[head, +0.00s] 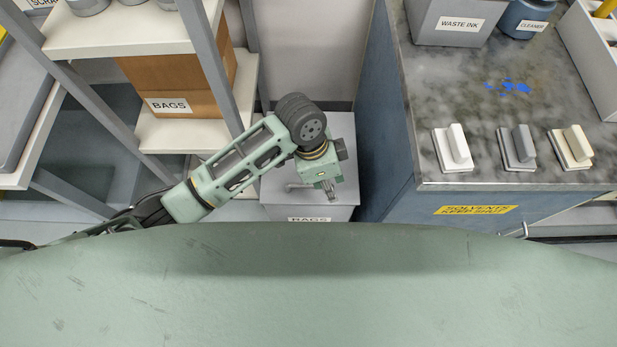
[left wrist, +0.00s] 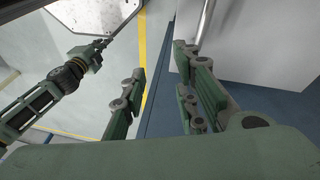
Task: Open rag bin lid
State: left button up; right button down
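The rag bin (head: 350,150) is a light grey box on the floor between the shelf rack and the blue cabinet. Its lid looks shut, and its front label is partly cut off by my green body. My left gripper (head: 328,192) is over the lid, beside a small grey handle (head: 297,187). In the left wrist view my left gripper (left wrist: 160,68) has its fingers apart with nothing between them. A metal bar (left wrist: 207,20) and a pale grey box face (left wrist: 270,40) show just past the right finger. Another green arm, apparently my right, shows at left there; its fingers are too small to read.
The blue cabinet (head: 390,150) with a stained worktop stands close on the right, carrying a waste ink container (head: 450,22), a cleaner container (head: 525,17) and three small blocks on plates. A shelf rack with a bags box (head: 185,85) stands on the left.

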pick_arm(q)
jog(key=w+a+m+y, duration=0.2)
jog(key=w+a+y, duration=0.1)
jog(key=w+a, duration=0.25)
jog(key=shift+g, duration=0.3)
jog(key=shift+s+d+f, duration=0.1)
jog(key=shift+s+f, duration=0.05)
jog(key=shift+f, duration=1.1)
jog(key=shift+s+d+f, duration=0.1)
jog(key=shift+f, duration=1.15)
jog(key=shift+s+d+f, duration=0.1)
jog(key=shift+s+f, duration=0.05)
jog(key=shift+f, duration=1.1)
grip_shut()
